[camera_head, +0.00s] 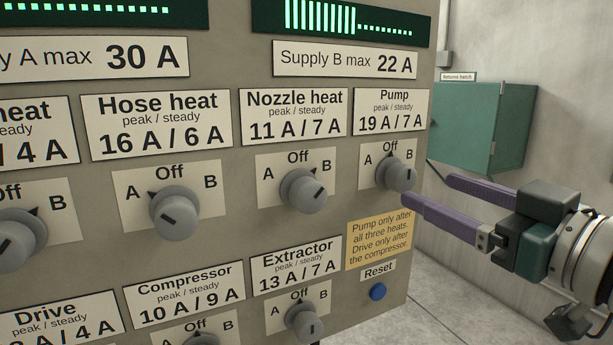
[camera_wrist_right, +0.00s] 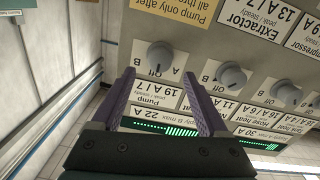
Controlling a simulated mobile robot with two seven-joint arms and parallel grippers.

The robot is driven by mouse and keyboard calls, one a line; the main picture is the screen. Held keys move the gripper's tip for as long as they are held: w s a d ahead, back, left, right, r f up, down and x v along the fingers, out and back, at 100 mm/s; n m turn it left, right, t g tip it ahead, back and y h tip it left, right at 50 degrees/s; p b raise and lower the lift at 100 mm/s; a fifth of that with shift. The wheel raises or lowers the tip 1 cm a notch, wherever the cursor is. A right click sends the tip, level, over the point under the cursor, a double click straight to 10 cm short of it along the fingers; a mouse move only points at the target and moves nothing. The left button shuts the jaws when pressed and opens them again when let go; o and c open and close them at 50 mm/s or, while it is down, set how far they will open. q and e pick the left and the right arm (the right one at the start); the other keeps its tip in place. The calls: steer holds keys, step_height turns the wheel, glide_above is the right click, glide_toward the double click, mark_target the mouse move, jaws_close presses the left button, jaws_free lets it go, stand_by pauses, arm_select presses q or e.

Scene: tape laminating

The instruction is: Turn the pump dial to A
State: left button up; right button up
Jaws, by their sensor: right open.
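The pump dial (camera_head: 401,175) is a grey round knob on a white plate marked A, Off and B, at the right edge of the panel. Its black pointer is at Off. It also shows in the right wrist view (camera_wrist_right: 159,56), where the picture is upside down. My right gripper (camera_head: 431,191) is open, with two purple fingers reaching toward the panel from the right. In the right wrist view the fingers (camera_wrist_right: 157,78) are spread, with the dial between and beyond their tips. Nothing is between the fingers. My left gripper is not in view.
The nozzle heat dial (camera_head: 303,191) is left of the pump dial, its pointer toward B. The hose heat dial (camera_head: 175,214) points toward A. A yellow note (camera_head: 380,240) and blue reset button (camera_head: 377,291) are below. A green hatch (camera_head: 465,128) is on the back wall.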

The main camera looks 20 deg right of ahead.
mark_target(408, 179)
steer(key=shift+w+a, duration=0.15)
steer(key=shift+w, duration=2.8)
steer(key=shift+c, duration=0.4)
jaws_close()
